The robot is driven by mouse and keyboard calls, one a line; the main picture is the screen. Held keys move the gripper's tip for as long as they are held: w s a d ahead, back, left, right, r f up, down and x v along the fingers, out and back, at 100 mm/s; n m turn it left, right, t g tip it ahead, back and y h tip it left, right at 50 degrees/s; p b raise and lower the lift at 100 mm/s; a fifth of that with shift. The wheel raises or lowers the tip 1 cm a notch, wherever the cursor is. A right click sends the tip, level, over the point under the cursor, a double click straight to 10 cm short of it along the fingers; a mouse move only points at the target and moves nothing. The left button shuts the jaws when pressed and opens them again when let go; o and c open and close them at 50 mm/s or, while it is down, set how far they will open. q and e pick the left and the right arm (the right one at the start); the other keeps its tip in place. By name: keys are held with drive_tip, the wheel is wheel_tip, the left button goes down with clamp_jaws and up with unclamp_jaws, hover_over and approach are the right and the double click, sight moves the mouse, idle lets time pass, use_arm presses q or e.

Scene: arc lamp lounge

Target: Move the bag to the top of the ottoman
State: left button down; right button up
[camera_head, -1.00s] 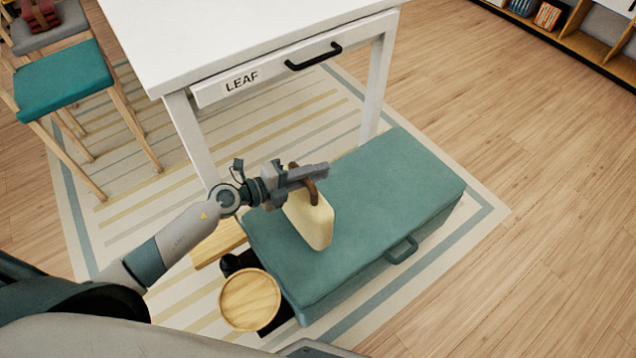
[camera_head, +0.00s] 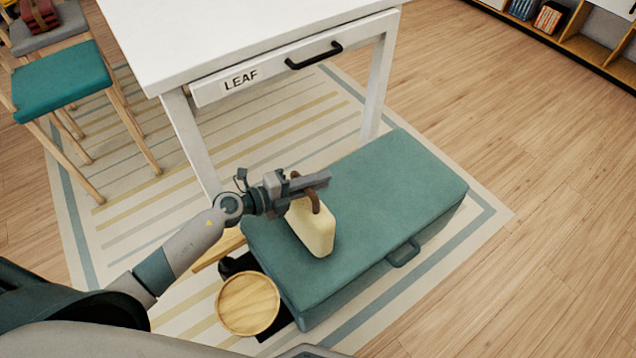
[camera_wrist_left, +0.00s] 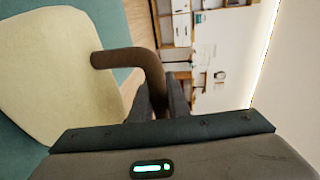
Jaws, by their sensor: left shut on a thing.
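The bag (camera_head: 313,228) is cream with a brown looped handle. It stands upright at the left part of the teal ottoman's top (camera_head: 385,190); I cannot tell whether its base touches the top. My left gripper (camera_head: 318,182) is shut on the bag's brown handle, above the bag body. In the left wrist view the bag's pale side (camera_wrist_left: 60,75) fills the left, and the handle runs between the dark fingers (camera_wrist_left: 160,100). The ottoman has a teal pull loop on its front side. My right gripper is not in view.
A white table (camera_head: 230,40) with a drawer marked LEAF stands behind the ottoman. A round wooden disc (camera_head: 248,303) is at the ottoman's near left corner. Teal and grey stools (camera_head: 62,80) are at the far left. The floor on the right is clear.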

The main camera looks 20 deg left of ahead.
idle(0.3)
use_arm(q)
drive_tip(key=c, duration=2.1)
unclamp_jaws()
drive_tip(key=shift+f, duration=0.1)
drive_tip(key=o, duration=0.4)
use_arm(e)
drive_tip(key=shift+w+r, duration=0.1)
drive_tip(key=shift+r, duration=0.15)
